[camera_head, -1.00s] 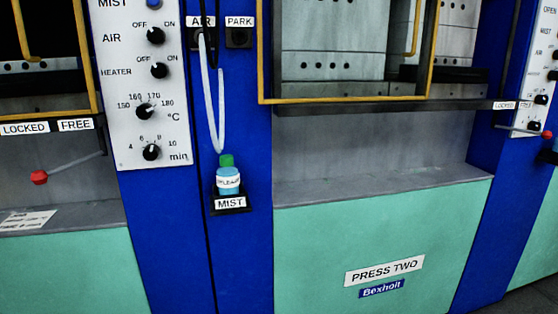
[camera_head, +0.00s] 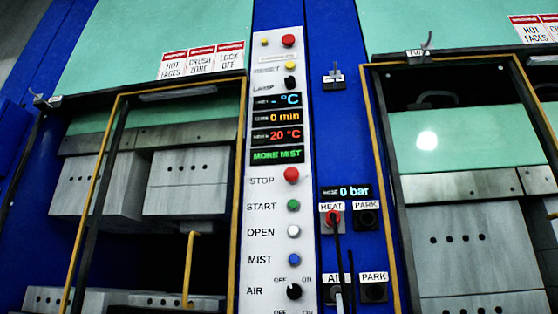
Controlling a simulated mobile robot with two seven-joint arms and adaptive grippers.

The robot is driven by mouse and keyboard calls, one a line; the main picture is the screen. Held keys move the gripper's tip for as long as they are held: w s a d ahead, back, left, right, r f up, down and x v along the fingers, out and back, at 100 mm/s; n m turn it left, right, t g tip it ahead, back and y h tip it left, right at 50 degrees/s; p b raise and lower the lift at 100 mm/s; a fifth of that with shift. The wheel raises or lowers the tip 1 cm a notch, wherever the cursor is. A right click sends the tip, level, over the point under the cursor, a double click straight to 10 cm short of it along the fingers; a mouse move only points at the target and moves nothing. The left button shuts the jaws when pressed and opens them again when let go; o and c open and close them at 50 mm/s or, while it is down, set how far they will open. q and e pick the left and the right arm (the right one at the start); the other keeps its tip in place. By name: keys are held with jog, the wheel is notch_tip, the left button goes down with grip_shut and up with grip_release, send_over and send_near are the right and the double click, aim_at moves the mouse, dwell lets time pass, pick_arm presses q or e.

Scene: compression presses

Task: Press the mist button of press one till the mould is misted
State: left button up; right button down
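A tall white control panel (camera_head: 270,215) stands in the middle of the head view, beside the left press. Its blue MIST button (camera_head: 294,259) sits below the white OPEN button (camera_head: 293,231) and above the AIR knob (camera_head: 293,291). A display on the panel (camera_head: 277,156) reads "MORE MIST" in green. The left press (camera_head: 110,190) shows grey mould blocks (camera_head: 187,182) with a gap under them. No label in this frame names the press. Neither of my grippers is in view.
A second press (camera_head: 465,190) with a green upper block stands at the right. Between them a blue column carries a "0 bar" display (camera_head: 346,191), a red HEAT plug (camera_head: 333,218) and PARK sockets. Yellow-edged guard frames (camera_head: 104,170) border both press openings.

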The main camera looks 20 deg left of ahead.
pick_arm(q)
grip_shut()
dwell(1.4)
